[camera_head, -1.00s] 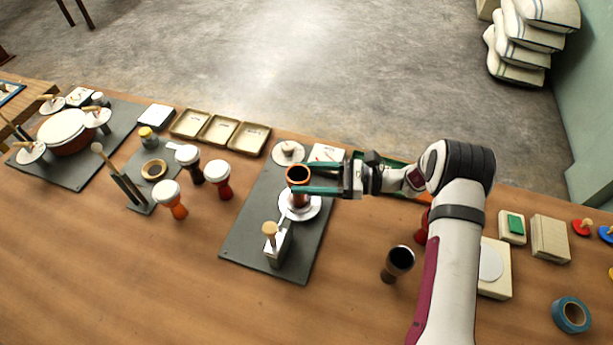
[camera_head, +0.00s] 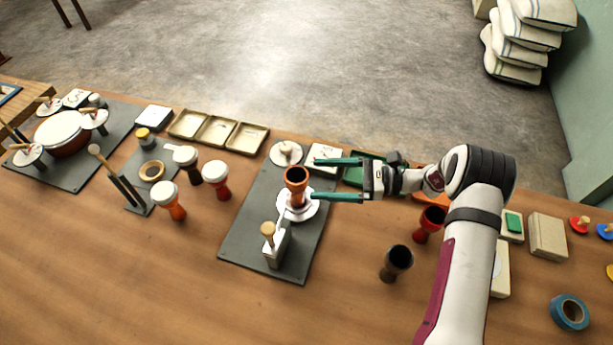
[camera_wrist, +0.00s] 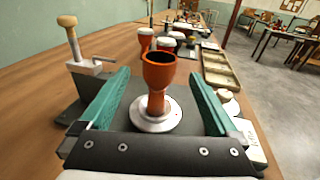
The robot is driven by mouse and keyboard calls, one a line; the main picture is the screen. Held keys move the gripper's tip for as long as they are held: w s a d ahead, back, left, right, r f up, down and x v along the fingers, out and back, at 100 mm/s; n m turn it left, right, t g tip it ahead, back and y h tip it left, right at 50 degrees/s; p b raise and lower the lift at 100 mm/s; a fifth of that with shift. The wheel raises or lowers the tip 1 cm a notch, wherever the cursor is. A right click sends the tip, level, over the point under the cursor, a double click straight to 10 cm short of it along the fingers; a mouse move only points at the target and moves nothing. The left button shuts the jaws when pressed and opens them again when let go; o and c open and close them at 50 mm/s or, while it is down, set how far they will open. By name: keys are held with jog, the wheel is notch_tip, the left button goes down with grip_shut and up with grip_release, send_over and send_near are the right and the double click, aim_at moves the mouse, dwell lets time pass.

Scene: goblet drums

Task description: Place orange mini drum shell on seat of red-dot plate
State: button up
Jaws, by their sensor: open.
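The orange mini drum shell (camera_head: 296,184) stands upright on the round silver plate (camera_head: 311,208) of the dark grey board. In the wrist view the shell (camera_wrist: 158,84) has its open cup upward and its narrow foot on the plate (camera_wrist: 141,122); a small red dot shows on the plate's right side. My gripper (camera_head: 318,179) is open to the right of the shell. Its green fingers are apart from the shell, which shows between and beyond them in the wrist view (camera_wrist: 162,98). Whether the foot sits fully in the seat cannot be told.
A clamp with a wooden knob (camera_head: 268,230) stands on the board (camera_head: 250,248) in front of the plate. A dark shell (camera_head: 397,262) and a red shell (camera_head: 430,222) stand near my arm. Finished drums (camera_head: 216,172) and trays (camera_head: 247,137) lie left and behind.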

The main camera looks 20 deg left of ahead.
jog(key=f+v, duration=0.1)
jog(key=v, duration=0.6)
jog(key=s+d+r+n+g+h, duration=0.15)
jog(key=s+r+n+h, duration=0.5)
jog(key=s+r, duration=0.65)
jog(key=s+d+n+t+h, duration=0.1)
jog(key=s+d+h, duration=0.3)
jog(key=s, duration=0.4)
jog(key=s+d+f+n+t+h, duration=0.1)
jog(key=s+d+t+h, duration=0.3)
jog(key=s, duration=0.4)
jog(key=shift+n, duration=0.75)
